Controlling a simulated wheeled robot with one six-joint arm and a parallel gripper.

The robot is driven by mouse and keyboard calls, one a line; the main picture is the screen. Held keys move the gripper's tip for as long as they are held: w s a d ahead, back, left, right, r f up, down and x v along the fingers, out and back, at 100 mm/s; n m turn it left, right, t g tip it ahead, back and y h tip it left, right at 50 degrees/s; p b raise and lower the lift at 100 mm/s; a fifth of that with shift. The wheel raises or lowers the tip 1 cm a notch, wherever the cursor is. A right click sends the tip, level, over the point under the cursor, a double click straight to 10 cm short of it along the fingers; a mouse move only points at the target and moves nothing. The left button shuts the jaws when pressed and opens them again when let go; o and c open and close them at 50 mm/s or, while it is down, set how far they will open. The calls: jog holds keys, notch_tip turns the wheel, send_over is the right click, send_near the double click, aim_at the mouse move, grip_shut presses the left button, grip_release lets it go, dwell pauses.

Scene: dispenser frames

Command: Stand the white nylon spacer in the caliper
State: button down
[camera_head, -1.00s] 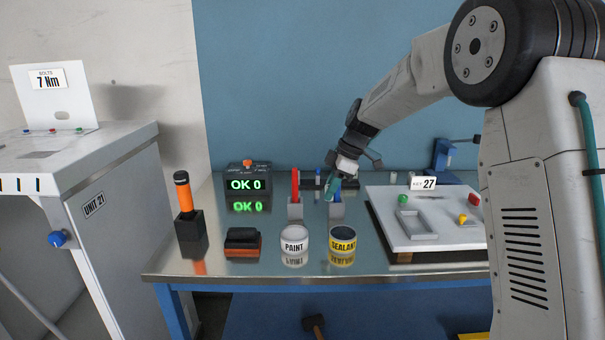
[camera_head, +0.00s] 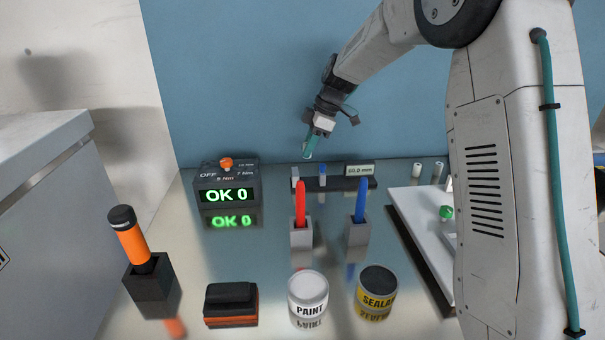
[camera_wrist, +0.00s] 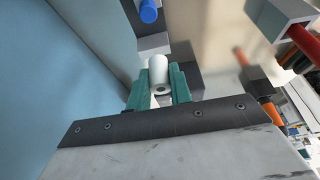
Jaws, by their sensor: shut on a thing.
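The white nylon spacer (camera_wrist: 158,70) is a small white cylinder with a hole in its end. In the wrist view it sits between the two teal fingers of my gripper (camera_wrist: 158,90), which is shut on it. In the head view my gripper (camera_head: 308,150) points down, above and close to the left end of the caliper (camera_head: 340,184); the spacer is hard to make out there. The caliper is dark, with a grey jaw (camera_head: 295,175), a blue-topped part (camera_head: 322,172) and a small display. In the wrist view a grey jaw (camera_wrist: 152,44) shows just beyond the spacer.
Red and blue tools stand in grey holders (camera_head: 301,234) (camera_head: 358,235) before the caliper. Further forward are a paint can (camera_head: 308,292) and a sealant can (camera_head: 377,288). A counter box (camera_head: 227,185) is left, a white board (camera_head: 410,205) right. Two pale cylinders (camera_head: 417,170) stand behind.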

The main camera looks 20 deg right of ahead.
aim_at(307, 184)
jog(key=f, duration=0.8)
jog(key=shift+a+f, duration=0.2)
jog(key=shift+f, duration=0.2)
jog(key=shift+f, duration=0.2)
jog(key=c, duration=1.3)
grip_release()
jog(key=shift+o, duration=0.2)
jog(key=shift+r, duration=0.2)
jog(key=v, duration=1.2)
jog(key=shift+s+a+r, duration=0.1)
jog(key=shift+s, duration=0.05)
